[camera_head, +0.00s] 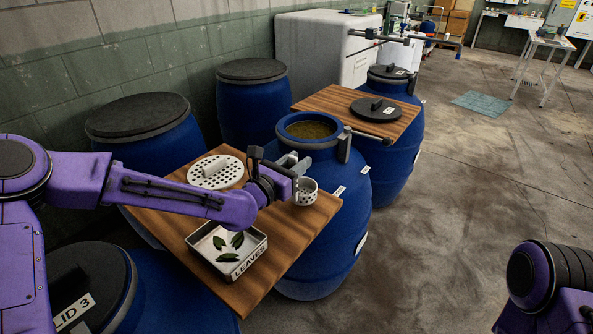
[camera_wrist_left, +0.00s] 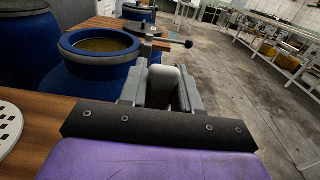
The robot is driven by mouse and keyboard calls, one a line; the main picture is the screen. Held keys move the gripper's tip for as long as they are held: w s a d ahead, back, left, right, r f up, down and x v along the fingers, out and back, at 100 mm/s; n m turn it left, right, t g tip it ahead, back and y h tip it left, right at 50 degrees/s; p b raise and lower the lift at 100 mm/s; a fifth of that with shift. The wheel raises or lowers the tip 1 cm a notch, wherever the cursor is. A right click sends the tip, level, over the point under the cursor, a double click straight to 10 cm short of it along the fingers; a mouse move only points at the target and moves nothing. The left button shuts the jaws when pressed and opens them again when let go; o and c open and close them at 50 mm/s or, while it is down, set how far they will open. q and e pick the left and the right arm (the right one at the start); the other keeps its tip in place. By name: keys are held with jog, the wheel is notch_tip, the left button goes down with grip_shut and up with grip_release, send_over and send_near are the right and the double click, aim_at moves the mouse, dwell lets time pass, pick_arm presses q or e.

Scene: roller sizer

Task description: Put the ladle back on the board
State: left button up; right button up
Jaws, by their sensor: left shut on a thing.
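The ladle (camera_head: 305,191) shows as a small pale perforated cup, upright at the right end of the near wooden board (camera_head: 312,222). I cannot tell whether it touches the board or hangs just above it.
An open blue barrel (camera_head: 320,205) with brownish contents stands beside the board, with a clamp and rod at its rim. The board bears a white perforated disc (camera_head: 214,172) and a LEAVES tray (camera_head: 229,250) with leaves. A second board (camera_head: 322,99) carries a dark lid (camera_head: 377,111).

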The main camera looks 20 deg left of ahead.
pick_arm(q)
notch_tip(320, 180, down, 2)
jog(key=shift+d+f, duration=0.1)
jog(key=shift+f, duration=0.15)
jog(key=shift+s+f+b, duration=0.1)
jog(key=shift+f+b, duration=0.1)
jog(key=shift+b, duration=0.1)
jog(key=o, duration=1.1)
jog(key=shift+c, duration=0.2)
jog(key=shift+r, duration=0.2)
